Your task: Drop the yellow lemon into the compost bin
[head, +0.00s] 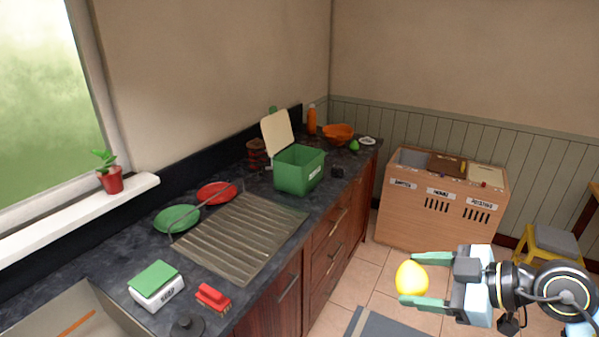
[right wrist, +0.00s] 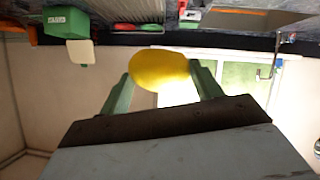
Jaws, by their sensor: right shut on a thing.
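The yellow lemon (head: 411,279) is held between the green fingers of my right gripper (head: 428,283), in the air over the floor at the lower right of the head view. The lemon also shows between the fingertips in the right wrist view (right wrist: 160,71). The green compost bin (head: 298,170) stands on the dark counter, to the left of and beyond the gripper, with its pale lid (head: 277,133) raised. The bin also shows at the upper left of the right wrist view (right wrist: 67,22). My left gripper is not in view.
An orange bowl (head: 338,134) stands behind the bin. A wooden sorting cabinet (head: 440,203) stands on the floor; the space between it and the counter is narrow.

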